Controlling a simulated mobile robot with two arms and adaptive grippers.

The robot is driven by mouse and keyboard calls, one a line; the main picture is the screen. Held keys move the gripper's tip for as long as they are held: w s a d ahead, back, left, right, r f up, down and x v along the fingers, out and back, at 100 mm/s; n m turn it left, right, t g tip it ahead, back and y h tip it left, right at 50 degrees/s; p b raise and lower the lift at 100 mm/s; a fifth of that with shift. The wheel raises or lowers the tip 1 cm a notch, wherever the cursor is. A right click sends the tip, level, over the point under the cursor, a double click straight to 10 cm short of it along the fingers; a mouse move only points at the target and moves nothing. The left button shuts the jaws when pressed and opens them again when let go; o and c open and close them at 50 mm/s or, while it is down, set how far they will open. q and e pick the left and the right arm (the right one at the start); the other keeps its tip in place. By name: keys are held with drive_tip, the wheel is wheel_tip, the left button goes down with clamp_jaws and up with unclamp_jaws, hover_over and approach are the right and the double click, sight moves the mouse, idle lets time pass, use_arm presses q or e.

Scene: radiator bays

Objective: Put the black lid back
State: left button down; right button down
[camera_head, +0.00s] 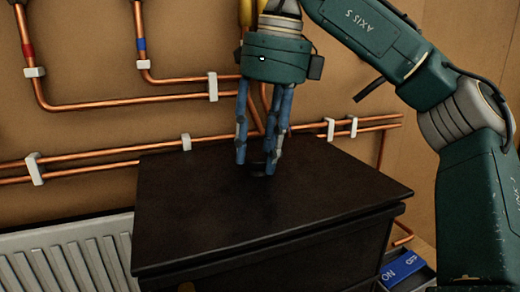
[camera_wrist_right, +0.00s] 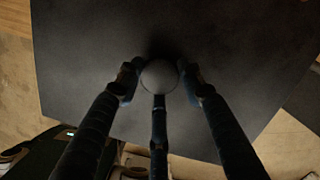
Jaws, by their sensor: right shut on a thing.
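The black lid (camera_head: 200,215) is a wide flat panel with a round knob (camera_wrist_right: 159,75) on top. It lies over a black box (camera_head: 330,255), roughly level, with its front edge overhanging. I cannot tell whether it rests fully on the box or sits slightly above it. My right gripper (camera_head: 257,168) points down at the lid's middle, its fingers shut around the knob. In the right wrist view the fingers (camera_wrist_right: 160,84) close about the knob, with the lid's dark face (camera_wrist_right: 85,45) behind. My left gripper is not in view.
Copper pipes (camera_head: 90,158) with white clips run along the brown wall behind the box. A white radiator (camera_head: 75,260) stands at the lower left. A blue labelled piece (camera_head: 402,268) lies in a grey tray at the lower right, beside the box.

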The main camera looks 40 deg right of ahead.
drive_tip(key=shift+f, duration=0.2)
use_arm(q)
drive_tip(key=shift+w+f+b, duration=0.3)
use_arm(e)
drive_tip(key=shift+f, duration=0.2)
drive_tip(key=c, duration=1)
unclamp_jaws()
drive_tip(key=shift+r, duration=0.4)
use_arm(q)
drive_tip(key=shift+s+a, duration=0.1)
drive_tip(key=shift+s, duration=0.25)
use_arm(e)
drive_tip(key=r, duration=0.3)
drive_tip(key=s+r, duration=0.1)
drive_tip(key=r, duration=0.3)
drive_tip(key=d+r, duration=0.1)
drive_tip(key=r, duration=0.3)
drive_tip(key=shift+s, duration=0.35)
